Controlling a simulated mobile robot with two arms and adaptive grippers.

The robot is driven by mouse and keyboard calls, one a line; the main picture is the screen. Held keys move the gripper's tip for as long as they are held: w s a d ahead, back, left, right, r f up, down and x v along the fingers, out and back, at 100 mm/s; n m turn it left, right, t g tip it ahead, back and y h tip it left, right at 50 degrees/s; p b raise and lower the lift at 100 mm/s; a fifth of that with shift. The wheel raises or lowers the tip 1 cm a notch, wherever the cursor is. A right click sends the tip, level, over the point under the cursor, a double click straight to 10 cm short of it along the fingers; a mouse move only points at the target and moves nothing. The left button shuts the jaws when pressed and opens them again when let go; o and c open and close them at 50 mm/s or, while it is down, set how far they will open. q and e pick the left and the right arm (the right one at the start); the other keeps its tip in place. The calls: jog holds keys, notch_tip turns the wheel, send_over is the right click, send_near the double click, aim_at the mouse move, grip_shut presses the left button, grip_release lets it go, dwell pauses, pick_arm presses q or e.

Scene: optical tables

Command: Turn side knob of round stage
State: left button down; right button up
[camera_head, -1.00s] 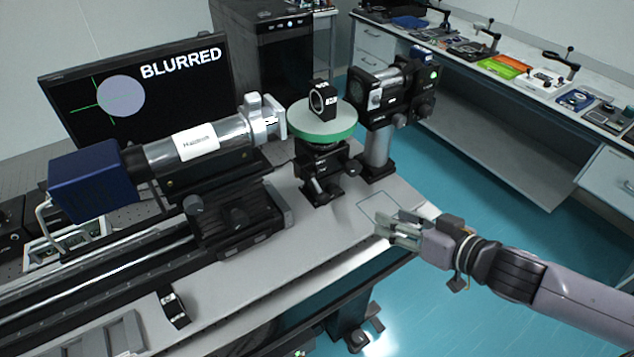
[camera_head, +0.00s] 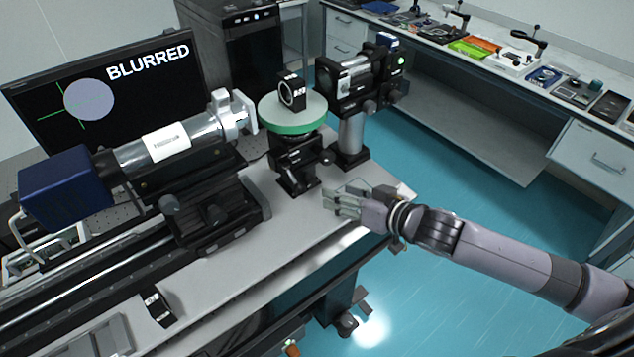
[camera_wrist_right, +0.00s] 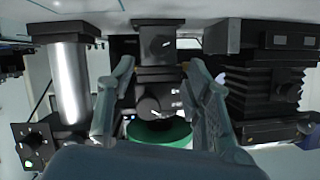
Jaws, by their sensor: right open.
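The round stage (camera_head: 292,128) has a pale disc with a green rim on a black mount, and a small black ring-shaped optic stands on top. A dark side knob (camera_head: 327,156) sticks out at the right of the mount. In the right wrist view, which is upside down, the green rim (camera_wrist_right: 160,134) is low and a round black knob (camera_wrist_right: 148,106) shows above it. My right gripper (camera_head: 330,200) is open and empty, in front of and below the stage's mount. Its two fingers (camera_wrist_right: 155,75) frame the mount, with no clear contact. My left gripper is not in view.
A silver cylinder with a blue box (camera_head: 66,186) lies left of the stage. Another optic on a silver post (camera_head: 351,136) stands close on its right. A monitor (camera_head: 110,85) reads "BLURRED". The front strip of the table (camera_head: 262,245) is mostly clear.

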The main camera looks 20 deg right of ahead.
aim_at(312, 183)
jog(key=p+x, duration=0.1)
jog(key=x, duration=0.8)
grip_shut()
dwell(0.4)
